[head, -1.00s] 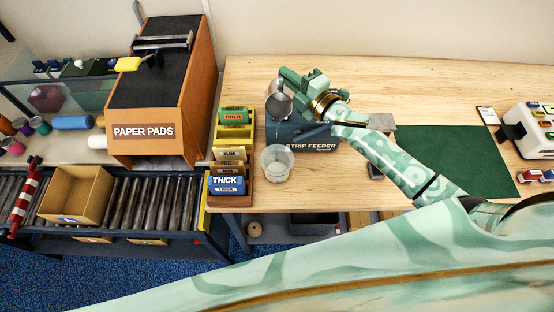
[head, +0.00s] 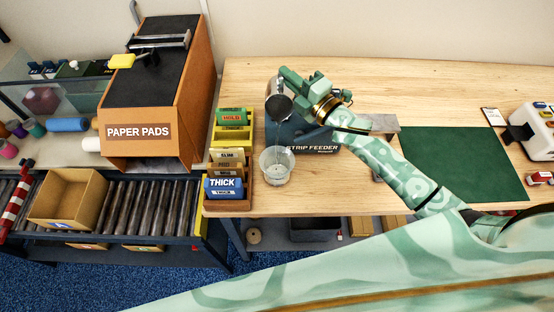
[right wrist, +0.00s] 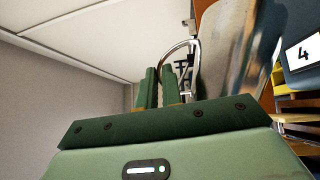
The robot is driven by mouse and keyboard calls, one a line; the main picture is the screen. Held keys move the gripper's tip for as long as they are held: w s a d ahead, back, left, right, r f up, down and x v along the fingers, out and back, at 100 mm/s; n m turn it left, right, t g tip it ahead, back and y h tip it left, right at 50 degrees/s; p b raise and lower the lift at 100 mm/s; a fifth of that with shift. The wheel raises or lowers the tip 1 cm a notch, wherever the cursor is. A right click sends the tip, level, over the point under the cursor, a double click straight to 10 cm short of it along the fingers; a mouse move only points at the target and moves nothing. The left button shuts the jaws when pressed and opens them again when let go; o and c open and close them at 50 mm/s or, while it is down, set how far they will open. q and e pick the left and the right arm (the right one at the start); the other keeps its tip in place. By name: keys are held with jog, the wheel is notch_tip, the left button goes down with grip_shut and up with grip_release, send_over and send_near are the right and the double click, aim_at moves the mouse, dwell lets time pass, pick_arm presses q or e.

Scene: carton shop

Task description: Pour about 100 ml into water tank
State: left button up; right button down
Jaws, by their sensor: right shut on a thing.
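My right gripper (head: 294,79) is shut on the handle of a metal jug (head: 278,105). The jug is tilted, its dark mouth facing down toward the front. A thin pale stream falls from it into a clear round container (head: 276,166), which looks like the water tank. The container stands on the bench in front of the blue strip feeder (head: 316,142); its liquid level is hard to tell. In the right wrist view, the green fingers (right wrist: 160,88) are at the jug's curved handle, beside its shiny body (right wrist: 236,50). My left gripper is not in view.
A card rack (head: 229,204) with several labelled packs stands just left of the container. The paper pads box (head: 138,132) is farther left, above a roller conveyor (head: 125,205) with an open carton (head: 68,197). A green mat (head: 460,165) lies right.

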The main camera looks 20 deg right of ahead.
jog(key=shift+b, duration=0.3)
jog(key=shift+s+a+f+n+b, duration=0.2)
jog(key=shift+s+n+b, duration=0.15)
jog(key=shift+b, duration=0.35)
jog(key=shift+s+a+f+n+t+y+b, duration=0.1)
jog(key=shift+s+f+n+t+y+b, duration=0.35)
jog(key=shift+b, duration=0.9)
